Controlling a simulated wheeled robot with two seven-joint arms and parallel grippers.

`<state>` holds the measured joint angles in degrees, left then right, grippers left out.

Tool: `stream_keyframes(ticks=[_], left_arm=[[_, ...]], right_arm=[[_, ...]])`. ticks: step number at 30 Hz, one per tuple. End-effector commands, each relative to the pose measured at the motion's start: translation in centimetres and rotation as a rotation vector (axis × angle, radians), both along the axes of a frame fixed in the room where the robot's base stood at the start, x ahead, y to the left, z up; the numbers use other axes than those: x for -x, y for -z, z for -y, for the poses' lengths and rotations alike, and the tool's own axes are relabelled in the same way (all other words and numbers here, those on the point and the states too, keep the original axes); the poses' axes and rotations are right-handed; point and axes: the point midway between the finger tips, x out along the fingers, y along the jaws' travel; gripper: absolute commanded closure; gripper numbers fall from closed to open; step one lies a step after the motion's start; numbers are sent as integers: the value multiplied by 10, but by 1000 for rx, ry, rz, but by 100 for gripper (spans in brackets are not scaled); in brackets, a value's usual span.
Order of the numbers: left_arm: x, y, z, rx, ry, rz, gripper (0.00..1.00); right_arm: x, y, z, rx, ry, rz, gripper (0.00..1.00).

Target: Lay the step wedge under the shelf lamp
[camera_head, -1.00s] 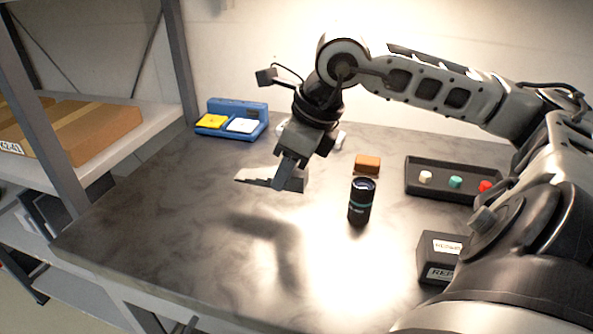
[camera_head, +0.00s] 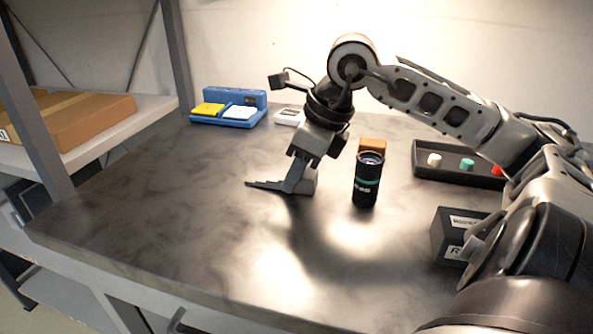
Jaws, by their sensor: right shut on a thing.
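My right gripper (camera_head: 292,183) points down over the table and is shut on the grey step wedge (camera_head: 266,185). The wedge's thin stepped end points left, and its thick end is partly behind the fingers. It is low over the dark tabletop (camera_head: 180,215); I cannot tell whether it touches. The shelf lamp itself is not in view. Bright patches of light lie on the tabletop in front of and to the right of the wedge. My left gripper is not in view.
A black cylinder (camera_head: 367,182) stands just right of the wedge, with a brown block (camera_head: 372,146) behind it. A tray (camera_head: 440,172) with coloured pieces and a black box (camera_head: 450,232) are at right. A blue holder (camera_head: 255,98) and white device (camera_head: 289,117) stand behind. The left tabletop is clear.

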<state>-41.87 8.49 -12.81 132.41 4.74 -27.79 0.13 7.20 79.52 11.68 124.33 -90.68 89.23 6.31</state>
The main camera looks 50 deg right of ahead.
Motion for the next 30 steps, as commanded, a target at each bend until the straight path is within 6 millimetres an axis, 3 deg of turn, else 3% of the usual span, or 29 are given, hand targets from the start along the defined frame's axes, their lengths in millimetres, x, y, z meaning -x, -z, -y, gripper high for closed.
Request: stream_keyframes(ticks=[6,7,9,21,30], left_arm=[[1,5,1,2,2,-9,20],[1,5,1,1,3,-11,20],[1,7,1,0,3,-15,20],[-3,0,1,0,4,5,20],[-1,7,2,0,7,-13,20]], right_arm=[[0,3,0,0,0,1,99],[0,2,0,0,0,0,63],[0,2,0,0,0,0,49],[1,-4,1,1,1,3,49],[22,-62,12,1,2,5,49]])
